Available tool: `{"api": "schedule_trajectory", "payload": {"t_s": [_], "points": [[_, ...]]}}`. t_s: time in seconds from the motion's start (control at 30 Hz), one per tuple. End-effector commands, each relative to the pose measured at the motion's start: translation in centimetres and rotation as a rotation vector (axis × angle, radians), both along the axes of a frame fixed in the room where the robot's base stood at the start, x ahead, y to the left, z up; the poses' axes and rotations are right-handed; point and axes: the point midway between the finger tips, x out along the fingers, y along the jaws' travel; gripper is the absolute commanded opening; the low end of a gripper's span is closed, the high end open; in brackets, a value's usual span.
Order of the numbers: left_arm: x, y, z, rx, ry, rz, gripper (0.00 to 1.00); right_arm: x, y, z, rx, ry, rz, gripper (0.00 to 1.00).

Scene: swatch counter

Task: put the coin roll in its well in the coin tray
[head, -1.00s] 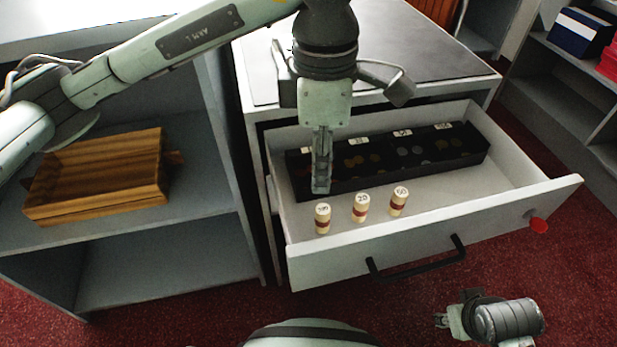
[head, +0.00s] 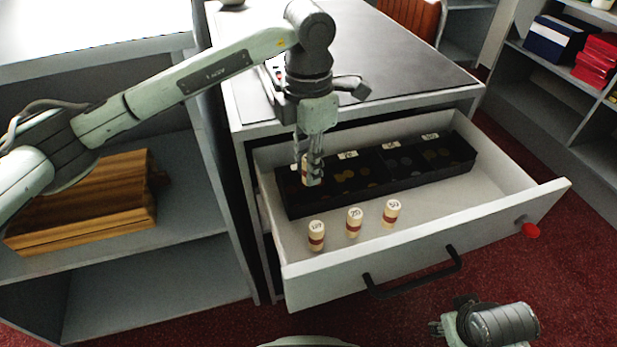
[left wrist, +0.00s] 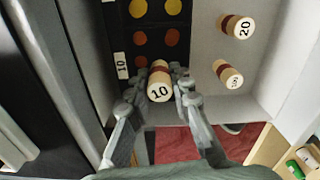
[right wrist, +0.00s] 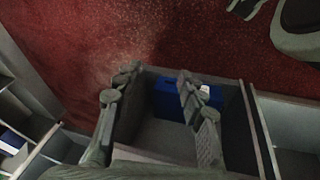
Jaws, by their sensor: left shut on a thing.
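My left gripper (head: 311,180) is shut on a cream coin roll (head: 308,170) with a dark red band, over the left end of the black coin tray (head: 365,191). In the left wrist view the roll (left wrist: 159,84) has "10" on its end and sits between the two fingertips (left wrist: 160,80). A tray label (left wrist: 122,65) reading "10" is just left of it, beside a column of copper coin pictures. The gap between roll and tray is hard to judge. My right gripper (right wrist: 158,80) is open and empty, low over the floor, away from the drawer.
The tray lies in an open white drawer (head: 470,208). Three more rolls stand in front of it: left (head: 316,236), middle (head: 353,222) and right (head: 391,213). A wooden box (head: 85,200) is on the left shelf.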

Motion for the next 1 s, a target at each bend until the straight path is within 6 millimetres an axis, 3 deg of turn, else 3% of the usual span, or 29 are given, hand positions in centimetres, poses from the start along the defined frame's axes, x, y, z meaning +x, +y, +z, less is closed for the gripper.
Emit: {"api": "schedule_trajectory", "payload": {"t_s": [0.17,0.4,0.7,0.87,0.9,1.0], "points": [[0.4,0.0,-1.0,-0.001,0.003,-0.002,0.00,0.0,0.0,-0.3,0.000,0.004,0.000,0.40],[0.4,0.0,-4.1,-0.001,0.002,-0.001,0.00,0.3,0.0,-0.5,0.003,-0.003,0.002,0.40],[0.4,0.0,-4.4,-0.001,0.000,-0.002,0.00,0.1,0.1,-1.0,0.004,0.006,-0.001,0.40],[0.4,0.0,-4.6,-0.001,0.000,-0.002,0.00,0.2,0.1,-0.4,0.004,-0.001,-0.001,0.40],[0.4,0.0,-4.5,-0.001,0.000,-0.002,0.24,0.2,0.2,0.1,0.004,-0.005,0.000,0.40],[0.4,0.0,-4.5,-0.001,0.000,-0.001,0.29,0.3,0.2,0.4,0.004,-0.010,0.000,0.40]]}}
